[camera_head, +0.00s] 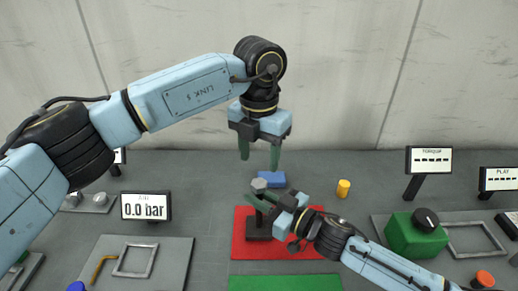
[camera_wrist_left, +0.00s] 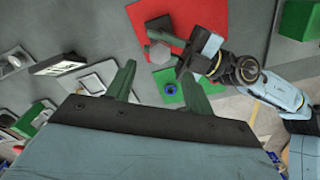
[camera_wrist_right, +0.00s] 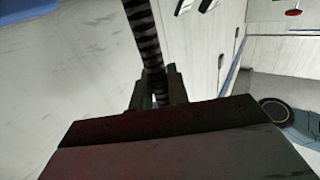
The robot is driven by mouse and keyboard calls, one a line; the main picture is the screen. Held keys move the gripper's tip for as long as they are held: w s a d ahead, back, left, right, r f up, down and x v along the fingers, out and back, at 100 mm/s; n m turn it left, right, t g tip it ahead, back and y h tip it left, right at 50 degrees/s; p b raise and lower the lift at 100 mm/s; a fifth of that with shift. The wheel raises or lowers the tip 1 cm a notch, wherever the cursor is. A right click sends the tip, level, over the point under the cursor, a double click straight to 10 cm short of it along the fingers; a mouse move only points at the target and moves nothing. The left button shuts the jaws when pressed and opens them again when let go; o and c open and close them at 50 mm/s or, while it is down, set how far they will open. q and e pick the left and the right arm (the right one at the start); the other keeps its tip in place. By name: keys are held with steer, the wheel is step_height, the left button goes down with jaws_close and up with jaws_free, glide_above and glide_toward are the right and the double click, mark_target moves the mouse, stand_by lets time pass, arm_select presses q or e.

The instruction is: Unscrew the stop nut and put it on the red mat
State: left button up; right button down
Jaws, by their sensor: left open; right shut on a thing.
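The grey hexagonal stop nut (camera_head: 259,184) sits at the top of the screw jack, whose dark body (camera_head: 258,230) stands on the red mat (camera_head: 240,248). The nut also shows in the left wrist view (camera_wrist_left: 160,52). My right gripper (camera_head: 264,200) is just below the nut, shut on the jack's threaded screw; the dark ridged screw (camera_wrist_right: 143,38) runs between its fingers in the right wrist view. My left gripper (camera_head: 260,152) is open and empty, fingers pointing down, above the nut and apart from it. My right gripper hides part of the jack.
A blue block (camera_head: 271,179) lies behind the nut, with a yellow cylinder (camera_head: 343,188) to the right. A green mat (camera_head: 285,283) lies in front of the red mat. A green box with a black knob (camera_head: 417,236) stands at right. The red mat's right part is partly under my right arm.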

mark_target(259, 183)
arm_select(q)
steer(key=m, duration=0.5)
steer(key=shift+r+m, duration=0.25)
steer(key=shift+m, duration=0.15)
steer(key=m, duration=0.5)
steer(key=shift+r+m, duration=0.25)
steer(key=shift+m, duration=0.05)
steer(key=shift+f, duration=0.5)
step_height(259, 183, down, 7)
